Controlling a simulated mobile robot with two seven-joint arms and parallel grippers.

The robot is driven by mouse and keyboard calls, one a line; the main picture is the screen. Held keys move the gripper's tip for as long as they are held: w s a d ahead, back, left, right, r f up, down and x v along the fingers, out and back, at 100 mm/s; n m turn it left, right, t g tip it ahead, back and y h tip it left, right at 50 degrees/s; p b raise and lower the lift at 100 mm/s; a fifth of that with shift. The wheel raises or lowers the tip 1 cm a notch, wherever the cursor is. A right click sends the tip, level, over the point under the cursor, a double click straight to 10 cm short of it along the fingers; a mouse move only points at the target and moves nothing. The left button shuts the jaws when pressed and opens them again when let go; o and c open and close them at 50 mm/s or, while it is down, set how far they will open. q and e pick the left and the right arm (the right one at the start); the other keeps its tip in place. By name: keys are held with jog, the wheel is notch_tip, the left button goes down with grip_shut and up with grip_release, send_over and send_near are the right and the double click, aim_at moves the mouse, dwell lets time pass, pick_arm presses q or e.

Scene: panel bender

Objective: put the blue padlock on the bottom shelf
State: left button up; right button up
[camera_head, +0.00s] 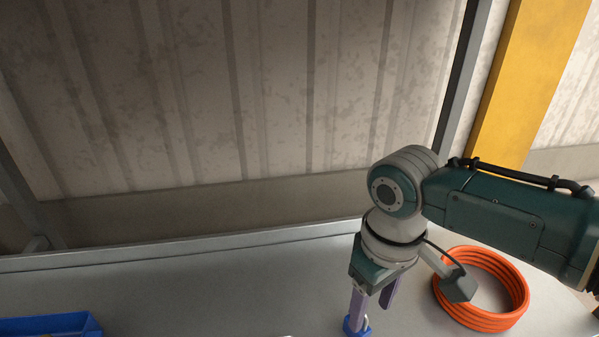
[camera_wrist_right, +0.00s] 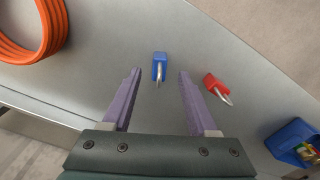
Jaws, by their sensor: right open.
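The blue padlock (camera_wrist_right: 159,66) lies on the grey shelf surface, with its metal shackle toward my gripper in the right wrist view. In the head view the blue padlock (camera_head: 352,330) shows at the bottom edge, partly hidden by a finger. My right gripper (camera_wrist_right: 158,76) is open, with its purple fingers on either side of the padlock's line and nothing held between them. In the head view my right gripper (camera_head: 372,310) points down over the padlock. I cannot tell whether the fingers touch it. My left gripper is not in view.
A coiled orange hose (camera_head: 487,290) lies right of my right gripper. A red padlock (camera_wrist_right: 215,86) lies near the blue one. A blue bin (camera_head: 50,325) with small items stands at the left. The grey surface (camera_head: 220,285) between is clear, with a raised back edge.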

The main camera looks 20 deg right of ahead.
aim_at(365, 333)
notch_tip(365, 333, up, 5)
jog(key=shift+f+p, duration=0.1)
jog(key=shift+p, duration=1.1)
jog(key=s+a+r+n+t+y, duration=0.1)
jog(key=s+a+r, duration=0.1)
jog(key=s+a, duration=0.45)
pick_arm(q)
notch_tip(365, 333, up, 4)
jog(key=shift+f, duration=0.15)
pick_arm(e)
jog(key=s+d+r+t, duration=0.2)
jog(key=s+d+r, duration=0.1)
jog(key=s+r, duration=0.5)
jog(key=shift+m+t+h, duration=0.3)
jog(key=shift+m+h, duration=0.1)
jog(key=shift+s+d, duration=0.1)
jog(key=shift+s, duration=0.05)
